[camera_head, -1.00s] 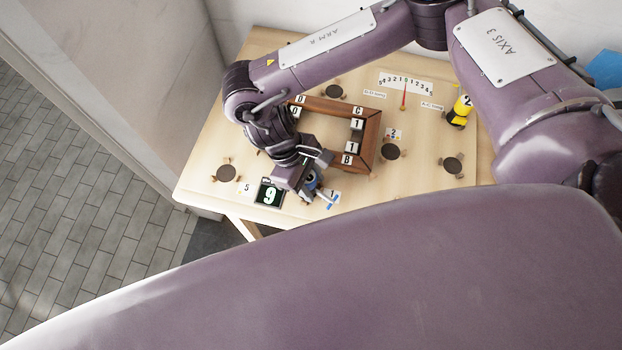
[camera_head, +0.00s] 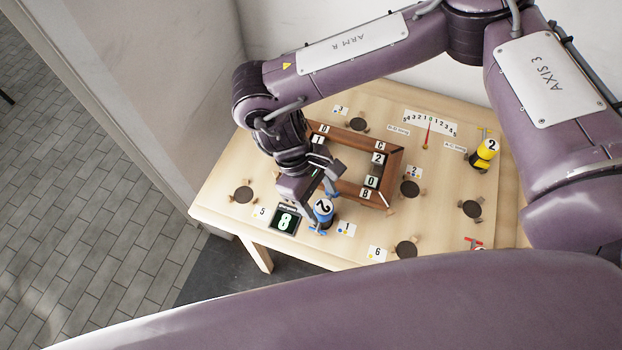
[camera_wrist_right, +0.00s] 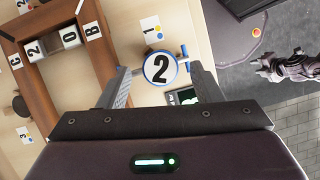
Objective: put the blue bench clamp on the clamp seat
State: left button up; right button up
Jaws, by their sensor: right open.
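The blue bench clamp (camera_head: 323,208), with a white "2" disc on top and blue handles, stands near the front edge of the bench beside card 1. In the right wrist view the clamp (camera_wrist_right: 160,68) shows between the two spread fingers. My right gripper (camera_head: 321,192) is open around or just above it; I cannot tell if a finger touches it. Several dark round pads with small wooden blocks lie on the bench, one by card 6 (camera_head: 406,249) and one by card 2 (camera_head: 410,188). Which one is the clamp seat is not clear. My left gripper is not in view.
A wooden frame (camera_head: 394,165) with number tiles lies mid-bench, close to my right gripper. A display (camera_head: 285,219) reading 8 sits left of the clamp. A yellow clamp (camera_head: 484,155) stands at the right. A red part (camera_head: 474,242) is partly hidden by my body.

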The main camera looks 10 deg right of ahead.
jog(key=v, duration=0.6)
jog(key=shift+r+b, duration=0.3)
jog(key=shift+a, duration=0.1)
